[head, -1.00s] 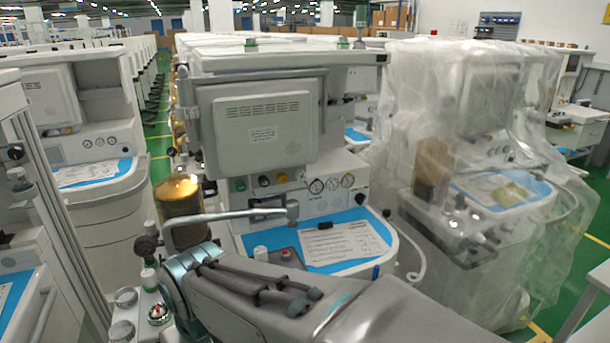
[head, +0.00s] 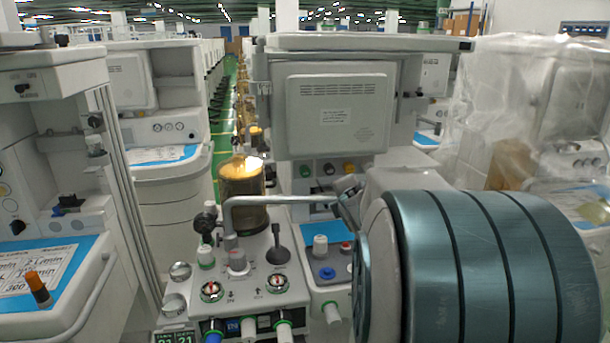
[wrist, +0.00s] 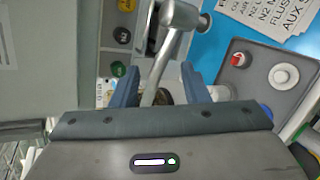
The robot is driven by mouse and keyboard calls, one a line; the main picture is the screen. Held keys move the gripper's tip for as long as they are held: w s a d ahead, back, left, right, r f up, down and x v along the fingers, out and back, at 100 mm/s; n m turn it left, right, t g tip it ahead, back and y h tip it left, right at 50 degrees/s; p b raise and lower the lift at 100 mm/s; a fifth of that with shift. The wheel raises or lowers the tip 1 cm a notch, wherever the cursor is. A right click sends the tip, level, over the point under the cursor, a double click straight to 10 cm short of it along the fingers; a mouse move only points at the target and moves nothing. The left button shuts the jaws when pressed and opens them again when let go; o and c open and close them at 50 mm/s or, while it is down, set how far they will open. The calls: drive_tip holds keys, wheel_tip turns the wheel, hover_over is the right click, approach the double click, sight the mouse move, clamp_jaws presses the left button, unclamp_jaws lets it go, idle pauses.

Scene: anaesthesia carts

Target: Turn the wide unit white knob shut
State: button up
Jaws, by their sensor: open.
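A white round knob (head: 320,245) stands on a small grey panel of the wide unit, next to a red button (head: 346,247). In the wrist view the white knob (wrist: 285,76) is at the right, with the red button (wrist: 239,60) to its left. I cannot tell from its look how far the knob is turned. My gripper (wrist: 160,92) is open, with blue fingers apart, left of the knob and not touching it. A grey metal tube (wrist: 164,60) shows between the fingers.
The bent metal tube (head: 285,200) crosses above the unit's front. A console (head: 250,290) with other knobs and gauges stands left of the grey panel. A brass-coloured canister (head: 242,182) is behind it. Another cart (head: 60,250) stands at the left; a plastic-wrapped one (head: 520,120) at the right.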

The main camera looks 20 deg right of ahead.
drive_tip(key=w+d+n+t+b, duration=0.2)
drive_tip(key=d+n, duration=0.4)
drive_tip(key=d, duration=0.1)
drive_tip(key=n+t+y+b, duration=0.1)
drive_tip(key=n+t+b, duration=0.15)
drive_tip(key=n, duration=0.65)
approach(370, 168)
drive_tip(key=shift+t, duration=0.45)
drive_tip(key=p+x, duration=0.1)
drive_tip(key=x, duration=0.2)
drive_tip(key=p+x, duration=0.1)
drive_tip(key=x, duration=0.6)
drive_tip(key=shift+w+f+p, duration=0.25)
drive_tip(key=shift+f+p, duration=0.05)
drive_tip(key=shift+p, duration=0.1)
drive_tip(key=c, duration=0.7)
